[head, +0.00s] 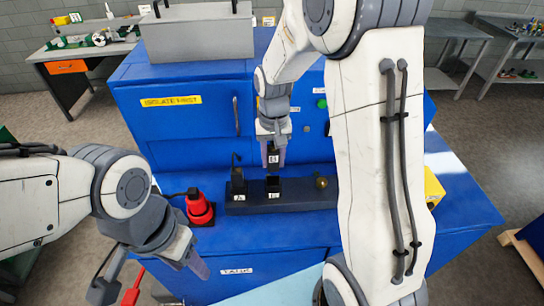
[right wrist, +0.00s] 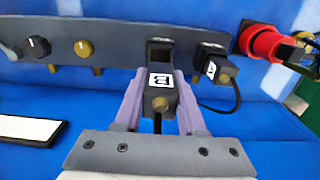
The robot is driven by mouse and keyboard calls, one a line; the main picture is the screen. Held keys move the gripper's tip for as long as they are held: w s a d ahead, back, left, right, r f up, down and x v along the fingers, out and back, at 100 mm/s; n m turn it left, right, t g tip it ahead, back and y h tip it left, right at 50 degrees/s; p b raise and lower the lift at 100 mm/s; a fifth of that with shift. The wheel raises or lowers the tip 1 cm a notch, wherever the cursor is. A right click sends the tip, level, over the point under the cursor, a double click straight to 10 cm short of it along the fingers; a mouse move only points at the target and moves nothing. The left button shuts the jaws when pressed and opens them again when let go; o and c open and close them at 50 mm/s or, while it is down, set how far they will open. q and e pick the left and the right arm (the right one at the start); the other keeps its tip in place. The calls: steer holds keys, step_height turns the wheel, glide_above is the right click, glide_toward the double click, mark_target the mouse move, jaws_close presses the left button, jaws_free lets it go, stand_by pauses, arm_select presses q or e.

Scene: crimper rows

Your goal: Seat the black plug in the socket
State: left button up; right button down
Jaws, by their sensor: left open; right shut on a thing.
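The black plug (head: 273,159), with a white label reading B, is held between the purple fingers of my right gripper (head: 272,160). In the head view it appears above a black socket (head: 273,183) on the dark strip. In the right wrist view the plug (right wrist: 160,92) is between the fingers (right wrist: 158,104), with its front end close to the dark socket opening (right wrist: 159,50). I cannot tell whether they touch. My left gripper (head: 190,262) is open at the lower left, away from the strip; its tips are only partly visible.
A second black plug labelled A (head: 238,184) stands in the strip (head: 300,198) beside the socket. A red connector (head: 199,207) is further left. A brass knob (head: 321,182) is on the right. A grey box (head: 200,35) sits on the blue cabinet (head: 180,120).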

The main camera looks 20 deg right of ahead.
mark_target(273, 170)
steer(key=shift+f+b, duration=1.25)
steer(key=shift+f, duration=0.85)
steer(key=shift+p, duration=0.3)
steer(key=shift+f+b, duration=0.8)
steer(key=shift+f, duration=0.25)
steer(key=shift+c, duration=2.1)
jaws_free()
steer(key=shift+r, duration=0.1)
